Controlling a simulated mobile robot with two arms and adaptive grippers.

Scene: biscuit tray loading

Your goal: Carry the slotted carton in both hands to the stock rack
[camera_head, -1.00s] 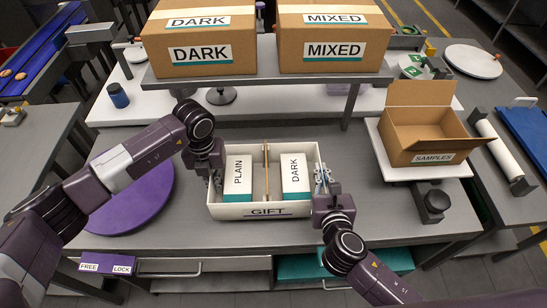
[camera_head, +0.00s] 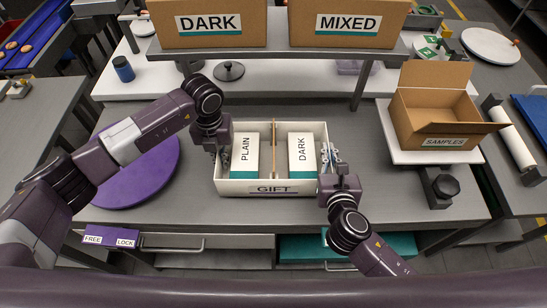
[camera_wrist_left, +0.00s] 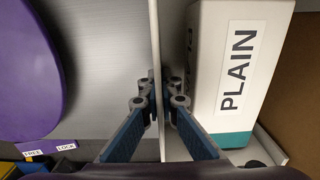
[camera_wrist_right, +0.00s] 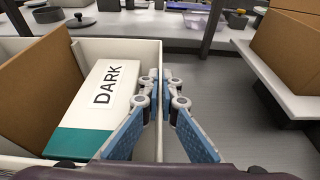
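The slotted carton (camera_head: 235,187) is an open white box labelled GIFT with a brown divider down its middle. It is at the middle of the grey table; I cannot tell whether it touches the tabletop. A PLAIN box (camera_head: 244,157) stands in its left slot and a DARK box (camera_head: 302,157) in its right slot. My left gripper (camera_head: 222,155) is shut on the left wall, one finger on each side, as the left wrist view (camera_wrist_left: 159,92) shows. My right gripper (camera_wrist_right: 160,88) is shut on the right wall in the same way. The stock rack cannot be identified for certain.
A raised shelf (camera_head: 280,53) behind the carton bears DARK (camera_head: 208,40) and MIXED (camera_head: 345,41) cartons. A purple disc (camera_head: 130,185) lies left. An open SAMPLES carton (camera_head: 440,115) stands on a white platform at right. Bare table (camera_head: 390,200) lies right of the carton.

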